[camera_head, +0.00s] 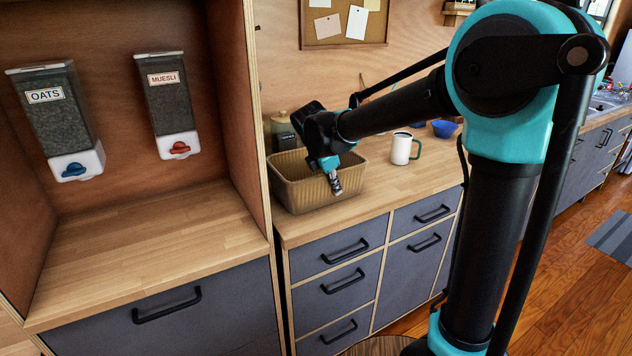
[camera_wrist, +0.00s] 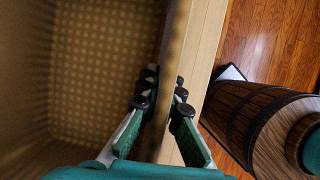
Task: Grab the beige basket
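The beige basket (camera_head: 300,190) is a ribbed, open-topped rectangular bin on the wooden counter, upright, beside the tall cabinet's side panel. My gripper (camera_head: 335,184) is at its front wall, toward the right end. In the wrist view, the basket's dotted inner floor (camera_wrist: 105,60) fills the left side and looks empty where visible. My gripper (camera_wrist: 165,92) straddles the basket's wall there, one finger inside and one outside. The fingertips are close against both faces of the wall, and the gripper looks shut on it.
A white mug (camera_head: 402,148) stands to the basket's right, with a blue bowl (camera_head: 445,128) beyond. A jar (camera_head: 283,132) is behind the basket. Oats (camera_head: 60,120) and muesli (camera_head: 168,105) dispensers hang at left. A wooden barrel (camera_wrist: 255,115) stands below the counter edge.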

